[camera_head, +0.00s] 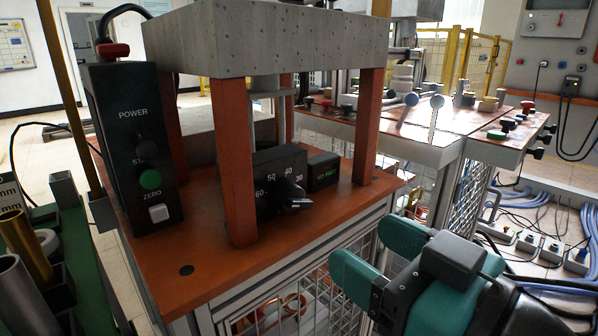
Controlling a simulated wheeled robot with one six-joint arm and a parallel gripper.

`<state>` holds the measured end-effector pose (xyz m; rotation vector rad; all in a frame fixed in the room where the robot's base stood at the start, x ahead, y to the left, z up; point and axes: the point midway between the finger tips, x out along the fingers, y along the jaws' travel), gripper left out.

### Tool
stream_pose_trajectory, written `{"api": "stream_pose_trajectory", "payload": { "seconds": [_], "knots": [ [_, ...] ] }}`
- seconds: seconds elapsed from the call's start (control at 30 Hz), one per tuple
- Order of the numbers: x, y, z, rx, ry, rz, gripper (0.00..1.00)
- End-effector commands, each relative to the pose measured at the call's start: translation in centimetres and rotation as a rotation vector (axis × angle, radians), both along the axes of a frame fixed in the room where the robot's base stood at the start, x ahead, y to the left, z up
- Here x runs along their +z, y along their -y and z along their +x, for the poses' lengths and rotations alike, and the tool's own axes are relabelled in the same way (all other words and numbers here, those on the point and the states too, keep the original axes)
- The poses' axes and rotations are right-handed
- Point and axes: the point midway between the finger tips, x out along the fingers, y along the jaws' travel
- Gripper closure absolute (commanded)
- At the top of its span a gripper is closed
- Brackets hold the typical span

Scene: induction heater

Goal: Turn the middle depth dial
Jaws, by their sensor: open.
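The depth dial is a black knob (291,199) on the front of a small black box (268,168) marked with white numbers from 30 to 60. The box stands on the orange-brown bench top, under a grey block on orange posts. The front post (237,165) covers part of the box's left side. My gripper (366,246) is at the lower right with its teal fingers open and apart. It is empty, to the right of and nearer than the knob, and does not touch it.
A black control box (131,150) with a green button and a white button stands left of the dial. Another bench (405,135) stands behind.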

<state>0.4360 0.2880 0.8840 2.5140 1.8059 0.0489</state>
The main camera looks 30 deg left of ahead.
Motion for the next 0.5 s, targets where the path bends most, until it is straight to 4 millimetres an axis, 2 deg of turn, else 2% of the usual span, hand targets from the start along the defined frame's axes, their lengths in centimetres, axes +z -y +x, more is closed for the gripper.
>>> {"api": "stream_pose_trajectory", "payload": {
  "seconds": [0.03, 0.3, 0.5],
  "knots": [
    [0.7, -1.4, 0.3, 0.006, -0.002, -0.002, 0.34],
    [0.6, -7.1, 2.2, 0.005, 0.001, -0.001, 0.34],
    [0.3, -9.9, 3.2, 0.004, 0.001, -0.001, 0.34]
  ]
}}
